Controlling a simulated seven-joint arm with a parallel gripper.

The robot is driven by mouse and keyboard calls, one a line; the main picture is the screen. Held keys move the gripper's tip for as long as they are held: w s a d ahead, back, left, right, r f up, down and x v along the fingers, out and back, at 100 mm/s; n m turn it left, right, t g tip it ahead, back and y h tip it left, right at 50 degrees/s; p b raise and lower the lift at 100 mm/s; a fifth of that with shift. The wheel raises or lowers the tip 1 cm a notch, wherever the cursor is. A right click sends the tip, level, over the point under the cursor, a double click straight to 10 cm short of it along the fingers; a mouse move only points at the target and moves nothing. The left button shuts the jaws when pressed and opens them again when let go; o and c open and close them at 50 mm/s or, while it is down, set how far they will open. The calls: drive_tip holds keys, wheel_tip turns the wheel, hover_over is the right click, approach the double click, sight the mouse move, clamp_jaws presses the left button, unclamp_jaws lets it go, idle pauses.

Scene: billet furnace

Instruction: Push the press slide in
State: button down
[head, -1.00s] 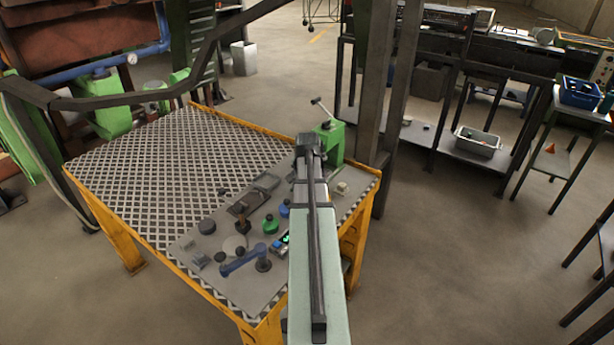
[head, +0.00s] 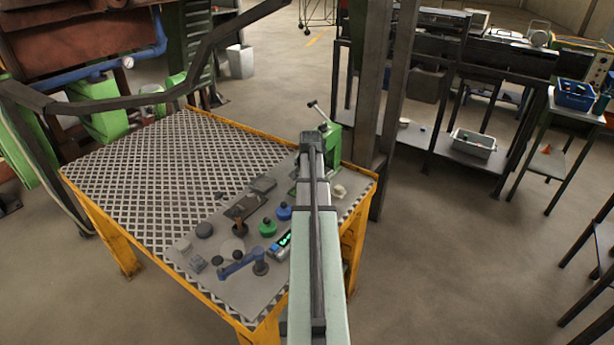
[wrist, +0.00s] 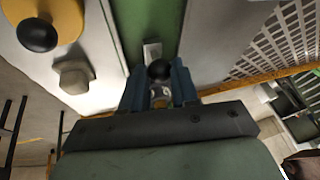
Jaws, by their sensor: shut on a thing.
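The green press (head: 330,138) stands at the back right corner of the table, with a lever rising toward upper left. My gripper (head: 311,152) reaches over the grey plate to the press's near side. In the wrist view, the blue fingers of my gripper (wrist: 158,92) are closed around a small part with a round black knob (wrist: 160,70), which appears to be the press slide's handle. Beyond the knob is a pale metal piece (wrist: 152,52) against the green press body (wrist: 150,22). How far in the slide sits cannot be told; my arm hides much of it in the head view.
The grey plate (head: 210,280) carries a blue crank handle (head: 238,264), a green knob (head: 267,228), a blue knob (head: 284,211) and a small pale block (head: 338,190) right of my arm. A dark post (head: 372,120) stands behind the press. The left tabletop (head: 150,160) is clear.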

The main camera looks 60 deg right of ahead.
drive_tip(key=shift+d, duration=0.3)
drive_tip(key=c, duration=1.2)
unclamp_jaws()
drive_tip(key=o, duration=0.3)
drive_tip(key=shift+o, duration=0.2)
drive_tip(key=shift+a, duration=0.1)
drive_tip(key=shift+r, duration=0.1)
drive_tip(key=v, duration=1.3)
drive_tip(key=shift+a+r, duration=0.15)
drive_tip(key=shift+r, duration=0.1)
drive_tip(key=shift+s, duration=0.1)
